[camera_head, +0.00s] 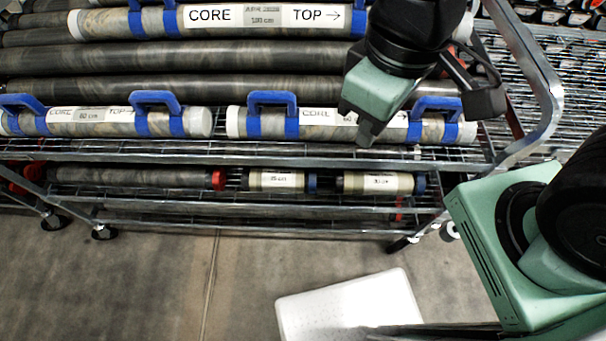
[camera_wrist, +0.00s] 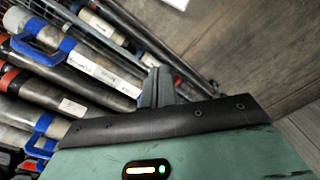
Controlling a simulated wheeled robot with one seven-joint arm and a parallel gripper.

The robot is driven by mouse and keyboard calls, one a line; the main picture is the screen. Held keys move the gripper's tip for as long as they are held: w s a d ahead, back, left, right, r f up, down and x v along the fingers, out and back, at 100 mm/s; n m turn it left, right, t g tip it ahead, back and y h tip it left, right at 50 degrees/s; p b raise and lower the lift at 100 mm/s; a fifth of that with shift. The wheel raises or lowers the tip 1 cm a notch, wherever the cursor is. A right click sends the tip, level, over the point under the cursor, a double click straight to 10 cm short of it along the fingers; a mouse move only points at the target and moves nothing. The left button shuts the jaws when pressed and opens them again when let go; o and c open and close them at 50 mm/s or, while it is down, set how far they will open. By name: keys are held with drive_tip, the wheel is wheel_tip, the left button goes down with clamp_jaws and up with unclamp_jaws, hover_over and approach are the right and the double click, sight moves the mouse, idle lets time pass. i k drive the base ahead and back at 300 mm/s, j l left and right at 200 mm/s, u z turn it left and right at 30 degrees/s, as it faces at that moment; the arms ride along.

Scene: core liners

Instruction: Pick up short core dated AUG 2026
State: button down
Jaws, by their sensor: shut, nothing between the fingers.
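Two short cores with blue handles lie end to end along the front of the cart's upper shelf. The left short core (camera_head: 70,122) has a label reading CORE, 60 cm, TOP. I cannot read a date on either. My gripper (camera_head: 368,132) is shut and empty, pointing down over the right short core's label. In the wrist view its fingertips (camera_wrist: 158,88) are together, beside a blue-handled core (camera_wrist: 100,70).
A longer core (camera_head: 250,17) labelled APR 2026, 120 cm lies at the back. Dark bare cores (camera_head: 180,58) lie between. The lower shelf holds small cores (camera_head: 283,181) and a red-capped core (camera_head: 140,178). The cart's metal end frame (camera_head: 535,100) rises right of my gripper.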

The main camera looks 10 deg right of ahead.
sight(252, 179)
drive_tip(key=j+z, duration=0.25)
drive_tip(key=j, duration=0.15)
drive_tip(key=k+j+z, duration=0.1)
drive_tip(key=j+z, duration=0.15)
drive_tip(key=j, duration=0.2)
drive_tip(key=k+j+z, duration=0.1)
drive_tip(key=j+z, duration=0.15)
drive_tip(key=j, duration=0.15)
drive_tip(key=k+j+z, duration=0.25)
drive_tip(key=i+j, duration=0.1)
drive_tip(key=j, duration=0.05)
